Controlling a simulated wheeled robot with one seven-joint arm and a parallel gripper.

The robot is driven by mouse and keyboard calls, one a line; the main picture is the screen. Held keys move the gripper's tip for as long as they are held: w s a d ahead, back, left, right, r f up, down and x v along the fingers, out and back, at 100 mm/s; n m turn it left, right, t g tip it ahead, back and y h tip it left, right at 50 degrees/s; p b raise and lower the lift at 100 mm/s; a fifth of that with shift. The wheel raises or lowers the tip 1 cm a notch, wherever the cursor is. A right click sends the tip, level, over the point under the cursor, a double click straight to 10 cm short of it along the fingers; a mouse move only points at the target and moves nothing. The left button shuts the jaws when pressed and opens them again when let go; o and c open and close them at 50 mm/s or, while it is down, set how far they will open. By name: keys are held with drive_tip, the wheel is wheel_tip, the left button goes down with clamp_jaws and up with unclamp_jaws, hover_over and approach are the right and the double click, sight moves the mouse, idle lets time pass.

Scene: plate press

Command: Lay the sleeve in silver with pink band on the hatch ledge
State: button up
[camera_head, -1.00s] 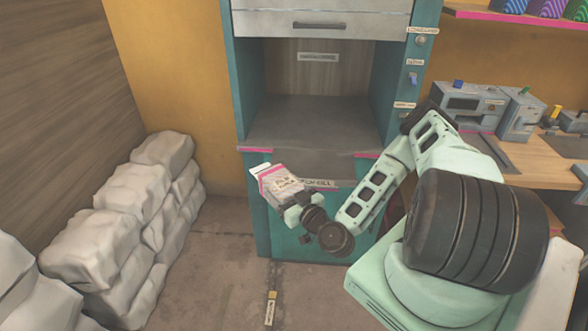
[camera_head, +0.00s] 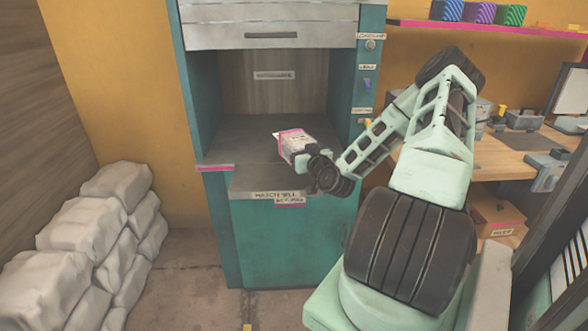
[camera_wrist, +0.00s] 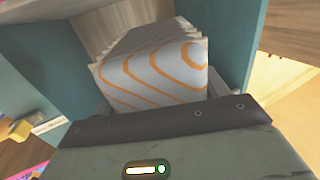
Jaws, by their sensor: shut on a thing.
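The silver sleeve with a pink band (camera_head: 293,144) is held in my gripper (camera_head: 306,160), over the front part of the grey hatch ledge (camera_head: 245,150). I cannot tell whether the sleeve touches the ledge. In the wrist view a pale layered bundle with orange wavy lines (camera_wrist: 155,75) fills the space in front of my gripper, and it seems to be the held sleeve's end. The fingertips are mostly hidden there. The hatch opening above the ledge is open, under a raised pale shutter (camera_head: 270,33).
Teal side walls (camera_head: 203,100) bound the hatch, with a switch panel (camera_head: 368,80) on its right post. A wooden workbench (camera_head: 500,155) with machines stands to the right. White sacks (camera_head: 80,225) are piled on the left. The ledge's left part is clear.

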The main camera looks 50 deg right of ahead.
drive_tip(key=shift+f, duration=3)
drive_tip(key=shift+f, duration=0.1)
drive_tip(key=o, duration=1.1)
drive_tip(key=shift+o, duration=0.2)
drive_tip(key=shift+s, duration=0.1)
